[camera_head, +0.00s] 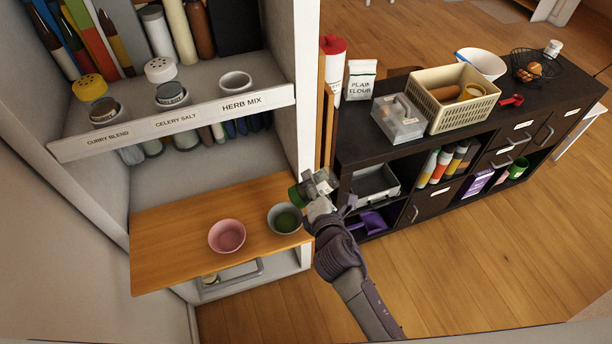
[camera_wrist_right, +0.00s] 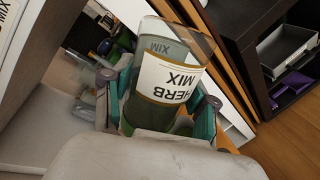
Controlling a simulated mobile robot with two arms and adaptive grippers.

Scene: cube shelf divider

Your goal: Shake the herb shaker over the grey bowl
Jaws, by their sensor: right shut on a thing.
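My right gripper (camera_head: 320,190) is shut on the herb shaker (camera_head: 299,193), a clear jar with green contents. The shaker is tilted well over, with its green end to the left, above the right edge of the grey bowl (camera_head: 273,222). In the right wrist view the shaker (camera_wrist_right: 165,85) sits between the fingers, its HERB MIX label reading upside down. The grey bowl stands on the wooden board and has green inside it. Whether herbs are falling cannot be told. My left gripper is not in view.
A pink bowl (camera_head: 227,237) stands left of the grey bowl on the wooden board (camera_head: 165,240). The white shelf's upright (camera_head: 305,90) is close to my right gripper. A labelled shelf above holds two shakers and an empty HERB MIX holder (camera_head: 236,82). A dark cabinet (camera_head: 400,155) stands right.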

